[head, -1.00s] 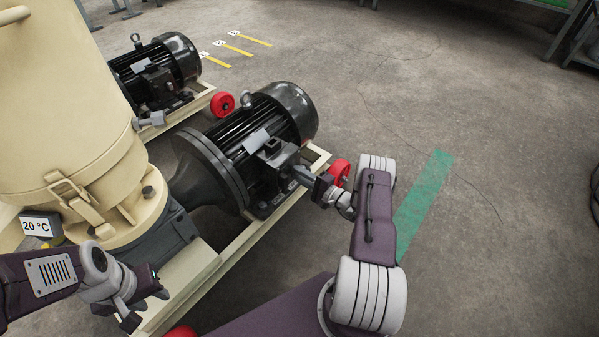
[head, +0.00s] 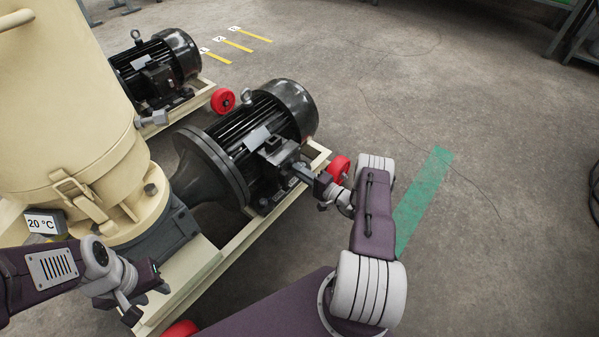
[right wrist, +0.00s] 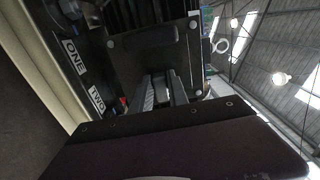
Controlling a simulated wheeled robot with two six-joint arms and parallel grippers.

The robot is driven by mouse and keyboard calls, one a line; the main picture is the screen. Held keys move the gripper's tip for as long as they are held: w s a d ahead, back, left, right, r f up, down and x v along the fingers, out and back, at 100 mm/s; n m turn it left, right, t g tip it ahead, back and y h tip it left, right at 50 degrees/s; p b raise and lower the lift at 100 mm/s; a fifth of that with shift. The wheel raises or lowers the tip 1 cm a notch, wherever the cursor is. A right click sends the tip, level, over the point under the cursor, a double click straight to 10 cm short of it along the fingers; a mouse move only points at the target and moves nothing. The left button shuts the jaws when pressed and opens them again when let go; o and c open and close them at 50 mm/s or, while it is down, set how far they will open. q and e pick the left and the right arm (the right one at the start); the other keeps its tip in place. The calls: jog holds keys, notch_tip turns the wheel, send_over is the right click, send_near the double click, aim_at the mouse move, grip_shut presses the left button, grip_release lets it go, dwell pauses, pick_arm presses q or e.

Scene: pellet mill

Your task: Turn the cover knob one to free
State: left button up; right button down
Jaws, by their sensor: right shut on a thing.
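The black motor (head: 262,135) in front has a dark terminal box (head: 277,150) on its near side. My right gripper (head: 299,170) reaches this box from the right, its fingers close to its face. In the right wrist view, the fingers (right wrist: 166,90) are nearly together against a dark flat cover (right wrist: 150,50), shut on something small. White labels ONE (right wrist: 74,56) and TWO (right wrist: 98,98) show left of the fingers. My left gripper (head: 148,302) is open and empty at the lower left.
The cream mill body (head: 65,100) with a clamp stands at the left, a 20 °C display (head: 42,223) on it. A second motor (head: 157,70) stands behind. Red wheels (head: 338,168) flank the cream frame (head: 235,262).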

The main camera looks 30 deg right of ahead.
jog(key=c, duration=1.3)
grip_release()
jog(key=p+v, duration=0.4)
jog(key=v, duration=0.5)
jog(key=shift+s, duration=0.1)
